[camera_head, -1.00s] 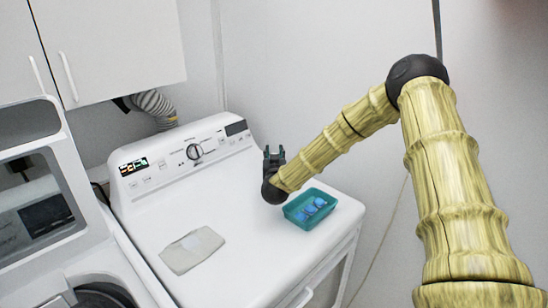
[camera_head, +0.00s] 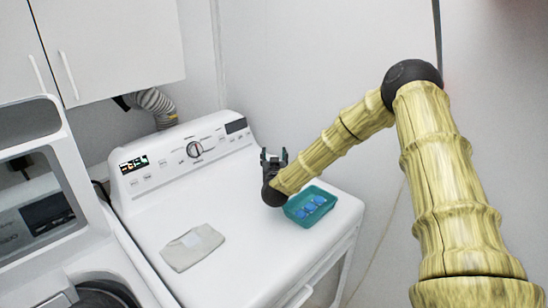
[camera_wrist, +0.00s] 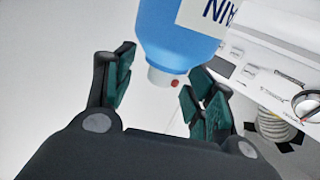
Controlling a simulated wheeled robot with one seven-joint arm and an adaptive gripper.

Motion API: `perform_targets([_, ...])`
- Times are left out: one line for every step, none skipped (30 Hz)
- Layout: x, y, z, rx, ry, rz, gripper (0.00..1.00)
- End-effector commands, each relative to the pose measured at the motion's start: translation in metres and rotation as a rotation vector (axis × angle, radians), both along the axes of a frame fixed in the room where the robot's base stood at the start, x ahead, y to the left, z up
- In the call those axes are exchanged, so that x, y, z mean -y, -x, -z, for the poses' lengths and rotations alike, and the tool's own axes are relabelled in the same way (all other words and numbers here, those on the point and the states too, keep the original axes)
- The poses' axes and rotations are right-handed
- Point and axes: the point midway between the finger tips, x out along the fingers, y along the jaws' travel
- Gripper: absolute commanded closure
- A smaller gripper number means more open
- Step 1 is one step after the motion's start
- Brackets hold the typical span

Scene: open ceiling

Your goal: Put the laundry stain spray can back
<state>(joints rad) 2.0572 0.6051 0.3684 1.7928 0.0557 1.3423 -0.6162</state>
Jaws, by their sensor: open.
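The stain spray can shows in the wrist view as a blue can (camera_wrist: 180,42) with a white label, part of the word on it upside down. It has a white cap and a small red spot at its lower end in that picture. The other end is cut off by the top edge. My gripper (camera_wrist: 160,68) is open, and the cap end shows in the gap between its fingers. I see no grip on the can. In the head view my gripper (camera_head: 274,156) is above the back of the white machine's top, and I cannot make out the can.
A teal tray (camera_head: 328,212) with several blue pieces sits on the white machine (camera_head: 240,240), right of my gripper. A folded grey cloth (camera_head: 180,256) lies left on the top. The control panel (camera_head: 150,180) rises behind. A wall cabinet (camera_head: 120,40) hangs upper left.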

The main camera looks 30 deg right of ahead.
Motion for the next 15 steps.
perform_targets([0.0, 0.0, 0.0, 0.0, 0.0, 0.0, 0.45])
perform_targets([0.0, 0.0, 0.0, 0.0, 0.0, 0.0, 0.45])
perform_targets([0.0, 0.0, -0.001, 0.0, 0.0, 0.0, 0.45])
perform_targets([0.0, 0.0, -0.003, 0.0, -0.001, 0.0, 0.45])
perform_targets([-0.001, 0.001, -0.002, 0.0, 0.0, 0.0, 0.45])
perform_targets([-0.002, 0.004, 0.0, -0.001, 0.0, -0.001, 0.45])
perform_targets([-0.004, 0.007, 0.0, -0.001, 0.0, -0.001, 0.45])
perform_targets([-0.005, 0.01, 0.0, 0.0, 0.0, -0.001, 0.45])
perform_targets([-0.008, 0.015, 0.0, 0.0, 0.0, -0.001, 0.45])
perform_targets([-0.01, 0.019, 0.001, -0.001, 0.0, -0.002, 0.45])
perform_targets([-0.012, 0.024, 0.001, -0.001, 0.0, -0.002, 0.45])
perform_targets([-0.015, 0.031, 0.001, 0.0, 0.0, -0.002, 0.45])
perform_targets([-0.017, 0.036, 0.001, 0.0, 0.0, -0.002, 0.45])
perform_targets([-0.02, 0.041, 0.001, -0.001, 0.0, -0.002, 0.45])
perform_targets([-0.023, 0.048, 0.001, 0.0, 0.0, -0.001, 0.45])
